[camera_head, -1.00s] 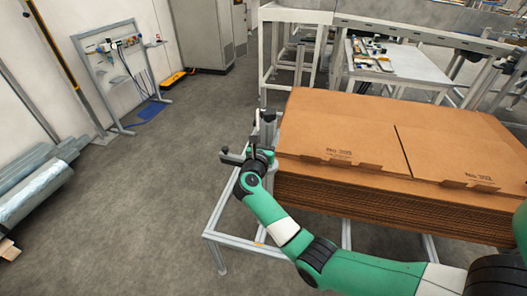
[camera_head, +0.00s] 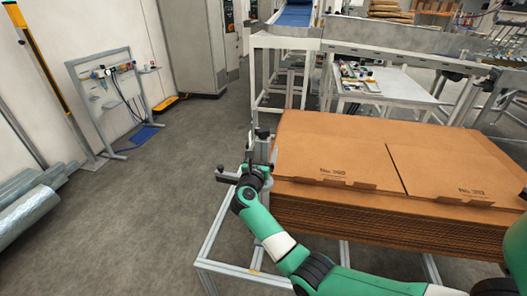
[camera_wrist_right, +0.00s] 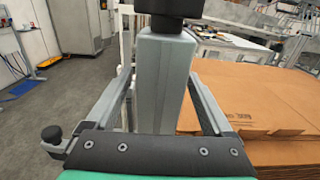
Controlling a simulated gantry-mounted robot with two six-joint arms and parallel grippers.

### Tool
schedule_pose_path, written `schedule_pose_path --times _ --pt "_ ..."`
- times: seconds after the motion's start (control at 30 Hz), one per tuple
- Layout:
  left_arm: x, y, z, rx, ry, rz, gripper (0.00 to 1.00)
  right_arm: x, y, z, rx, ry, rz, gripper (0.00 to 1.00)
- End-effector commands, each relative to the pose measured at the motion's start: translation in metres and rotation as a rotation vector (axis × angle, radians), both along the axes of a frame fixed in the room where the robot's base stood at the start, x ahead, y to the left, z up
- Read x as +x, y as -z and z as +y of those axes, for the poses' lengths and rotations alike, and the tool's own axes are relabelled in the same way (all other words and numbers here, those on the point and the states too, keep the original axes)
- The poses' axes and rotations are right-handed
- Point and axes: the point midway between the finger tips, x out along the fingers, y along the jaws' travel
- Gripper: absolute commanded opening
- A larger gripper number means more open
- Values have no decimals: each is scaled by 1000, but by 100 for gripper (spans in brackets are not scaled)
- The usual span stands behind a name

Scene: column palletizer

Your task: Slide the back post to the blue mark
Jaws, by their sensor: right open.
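The back post, a grey upright with a black cap (camera_head: 264,146), stands at the left back corner of the cardboard stack. In the right wrist view the post (camera_wrist_right: 164,85) fills the middle, upright. My right gripper (camera_head: 259,160) is at the post. Its fingers (camera_wrist_right: 160,78) are open, one on each side of the post, with small gaps visible. A black knob (camera_wrist_right: 52,134) on a short grey arm shows left of the gripper base. I cannot make out a blue mark on the frame. My left gripper is not in view.
The stack of flat brown cardboard (camera_head: 340,200) lies close right of the post on a grey metal frame (camera_head: 215,230). A white workbench (camera_head: 395,85) and conveyor frame (camera_head: 290,42) stand behind.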

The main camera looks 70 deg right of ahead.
Motion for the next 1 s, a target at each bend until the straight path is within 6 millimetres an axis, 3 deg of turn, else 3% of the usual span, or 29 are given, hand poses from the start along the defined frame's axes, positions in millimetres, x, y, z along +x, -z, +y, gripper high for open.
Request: schedule_pose_path --times 0.17,0.4,0.53,0.7,1.0 --pt "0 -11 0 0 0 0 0 -3 -3 22 0 -4 1 86" --pt "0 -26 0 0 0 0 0 -12 -2 79 0 -5 2 86" --pt "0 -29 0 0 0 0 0 -16 -1 102 2 -3 1 86" --pt "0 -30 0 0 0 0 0 -19 0 114 1 0 1 86" --pt "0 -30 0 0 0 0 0 -19 1 114 1 0 1 86"
